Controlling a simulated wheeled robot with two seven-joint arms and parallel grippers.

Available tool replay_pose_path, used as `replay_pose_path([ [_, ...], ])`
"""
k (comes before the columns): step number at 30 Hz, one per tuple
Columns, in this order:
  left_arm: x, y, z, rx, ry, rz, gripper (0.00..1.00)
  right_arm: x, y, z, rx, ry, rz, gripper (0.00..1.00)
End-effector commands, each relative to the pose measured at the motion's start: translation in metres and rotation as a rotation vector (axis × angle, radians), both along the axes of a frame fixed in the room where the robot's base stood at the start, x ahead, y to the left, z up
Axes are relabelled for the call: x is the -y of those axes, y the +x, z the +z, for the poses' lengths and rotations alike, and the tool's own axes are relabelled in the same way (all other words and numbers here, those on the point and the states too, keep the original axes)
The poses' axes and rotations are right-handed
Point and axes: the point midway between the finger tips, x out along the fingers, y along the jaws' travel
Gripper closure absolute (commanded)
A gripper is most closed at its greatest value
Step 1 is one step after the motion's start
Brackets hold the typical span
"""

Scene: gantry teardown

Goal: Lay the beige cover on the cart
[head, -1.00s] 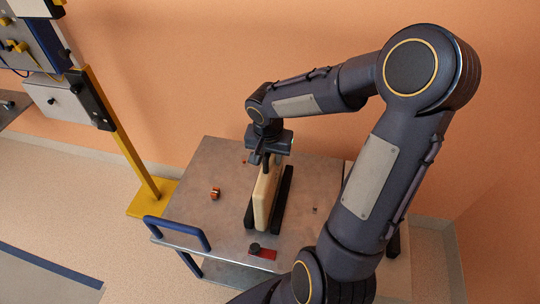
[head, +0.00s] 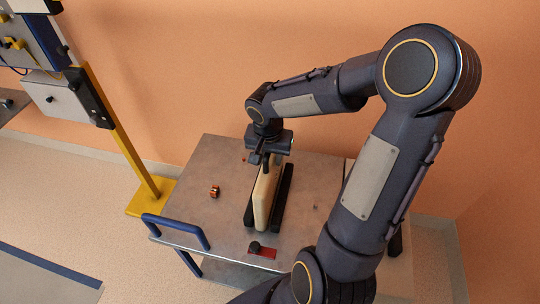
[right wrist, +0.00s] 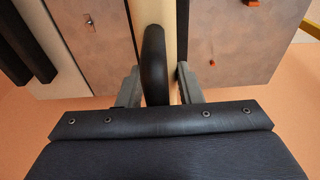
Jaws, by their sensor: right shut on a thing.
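The beige cover (head: 264,203) is a long slab standing on its narrow edge on the cart (head: 215,155), between two dark bars (head: 283,198). Its top edge also shows in the right wrist view (right wrist: 174,25), with a dark curved handle (right wrist: 153,65) on its side. My right gripper (head: 265,158) is at the cover's far end, pointing down. In the right wrist view its fingers (right wrist: 160,88) are on either side of the handle and cover edge, shut on it. The cover's bottom edge is hidden. My left gripper is not in view.
A small copper-coloured part (head: 215,191) lies left of the cover. A dark knob beside a red patch (head: 262,252) is at the cart's near edge. The blue cart handle (head: 178,228) is at left. A yellow post (head: 135,150) stands beyond it. My arm hides the cart's right side.

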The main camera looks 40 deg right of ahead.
Motion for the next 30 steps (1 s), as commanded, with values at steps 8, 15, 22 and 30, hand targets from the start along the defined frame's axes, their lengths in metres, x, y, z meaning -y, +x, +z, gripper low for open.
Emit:
replay_pose_path([
  [8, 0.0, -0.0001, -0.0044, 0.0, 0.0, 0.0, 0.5, 0.0001, 0.0009, -0.0024, 0.003, -0.001, 0.0, 1.0],
  [15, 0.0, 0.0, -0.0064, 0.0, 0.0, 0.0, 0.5, 0.0002, 0.0008, -0.0037, 0.003, -0.001, 0.0, 0.64],
  [22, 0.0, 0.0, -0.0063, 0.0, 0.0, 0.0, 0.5, 0.0001, 0.0004, -0.0042, 0.001, 0.0, 0.0, 0.42],
  [30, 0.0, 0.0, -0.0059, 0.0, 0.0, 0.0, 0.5, -0.0003, -0.0005, -0.0008, -0.001, -0.001, -0.001, 0.42],
])
